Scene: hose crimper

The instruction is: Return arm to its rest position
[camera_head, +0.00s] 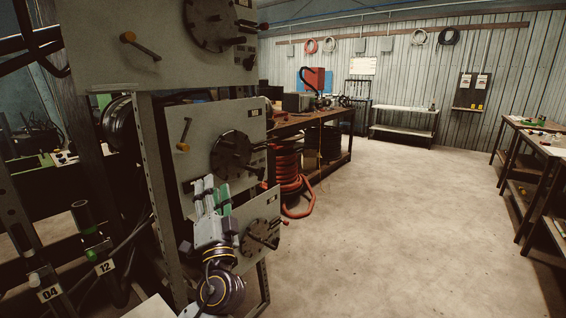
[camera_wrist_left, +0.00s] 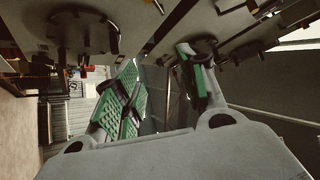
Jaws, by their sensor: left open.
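My left gripper (camera_head: 214,194) is raised in front of the grey crimper panels, with its fingers pointing up. My grey and black left wrist (camera_head: 219,284) shows below it. In the left wrist view the two green-padded fingers of the gripper (camera_wrist_left: 160,78) stand apart with nothing between them. The middle panel (camera_head: 197,125), marked M8, is behind the gripper, and the lower panel (camera_head: 230,212) is close beside it. I cannot tell whether the gripper touches either panel. My right gripper is out of view.
Levers and round dials (camera_head: 232,153) stick out from the panels. A rack post (camera_head: 158,185) stands just left of my gripper. Red hose coils (camera_head: 288,172) lie under a bench beyond. Open concrete floor (camera_head: 400,220) lies to the right, with tables (camera_head: 535,150) at its far side.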

